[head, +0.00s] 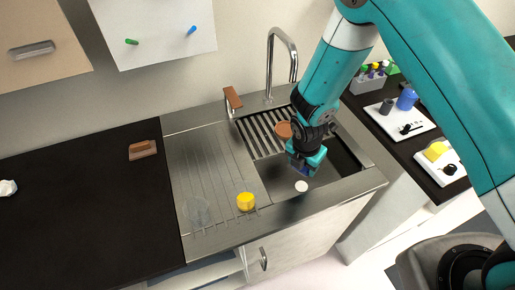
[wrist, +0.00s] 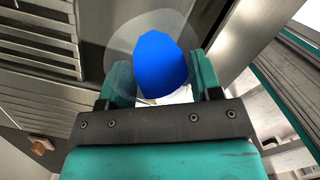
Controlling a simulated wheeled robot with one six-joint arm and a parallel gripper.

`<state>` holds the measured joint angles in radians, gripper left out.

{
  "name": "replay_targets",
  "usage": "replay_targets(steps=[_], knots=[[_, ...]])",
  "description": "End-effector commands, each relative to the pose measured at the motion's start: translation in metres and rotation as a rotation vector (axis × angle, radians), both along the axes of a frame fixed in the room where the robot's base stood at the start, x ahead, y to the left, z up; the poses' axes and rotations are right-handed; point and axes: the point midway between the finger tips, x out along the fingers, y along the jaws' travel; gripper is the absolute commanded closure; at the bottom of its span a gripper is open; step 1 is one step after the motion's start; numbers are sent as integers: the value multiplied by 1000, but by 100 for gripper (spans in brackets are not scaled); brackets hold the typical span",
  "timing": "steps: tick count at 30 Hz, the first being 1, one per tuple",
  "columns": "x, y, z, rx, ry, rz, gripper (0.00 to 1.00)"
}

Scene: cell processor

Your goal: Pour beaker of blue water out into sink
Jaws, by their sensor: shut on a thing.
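My gripper (head: 306,165) is over the sink basin (head: 340,162) in the head view, pointing down toward its front part. In the wrist view, my gripper (wrist: 163,82) is shut on a clear beaker (wrist: 117,42), with one finger on each side of it. Blue water (wrist: 158,62) shows inside the beaker. In the head view the beaker is mostly hidden by the gripper, and I cannot tell its tilt there. A small white disc (head: 301,186) shows just below the gripper; I cannot tell what it is.
The tall faucet (head: 271,65) rises behind the basin. A slatted rack (head: 260,142) holds a brown round item (head: 283,130). The left dark counter (head: 75,210) is mostly clear.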

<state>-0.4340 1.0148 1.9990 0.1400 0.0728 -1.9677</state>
Motion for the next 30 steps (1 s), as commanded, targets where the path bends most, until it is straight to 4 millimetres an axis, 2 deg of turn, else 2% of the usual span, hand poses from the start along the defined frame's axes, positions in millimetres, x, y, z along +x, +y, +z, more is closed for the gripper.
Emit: replay_targets(steps=[30], knots=[[3,-3,-3,164,173,1,84]])
